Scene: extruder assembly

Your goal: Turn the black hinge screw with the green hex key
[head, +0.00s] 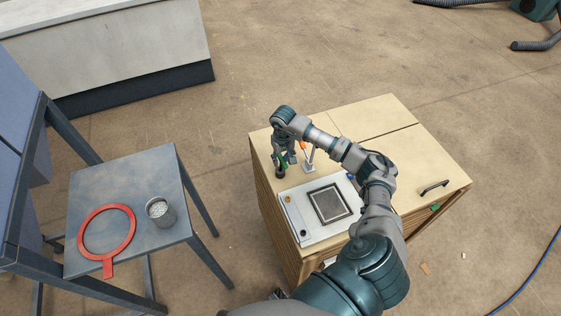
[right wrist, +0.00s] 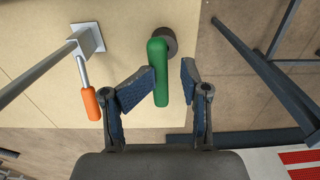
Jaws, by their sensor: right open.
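The green hex key (right wrist: 160,72) stands with its green handle up at a dark round holder (right wrist: 165,41) near the cabinet top's corner. In the head view the green handle (head: 284,161) is partly covered by my gripper. My right gripper (right wrist: 170,76) is open, with its fingers on either side of the green handle; I cannot tell whether they touch it. In the head view my right gripper (head: 284,156) is above the dark holder (head: 280,172). A small black round part (head: 303,233) sits on the pale plate; I cannot tell whether it is the hinge screw. My left gripper is not in view.
An orange-handled tool (right wrist: 91,104) leans from a small white stand (right wrist: 89,38) beside the green handle. The pale plate with a dark square panel (head: 329,202) lies on the wooden cabinet (head: 388,110). A grey table (head: 130,170) at left holds a red ring (head: 133,222) and a cup (head: 160,211).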

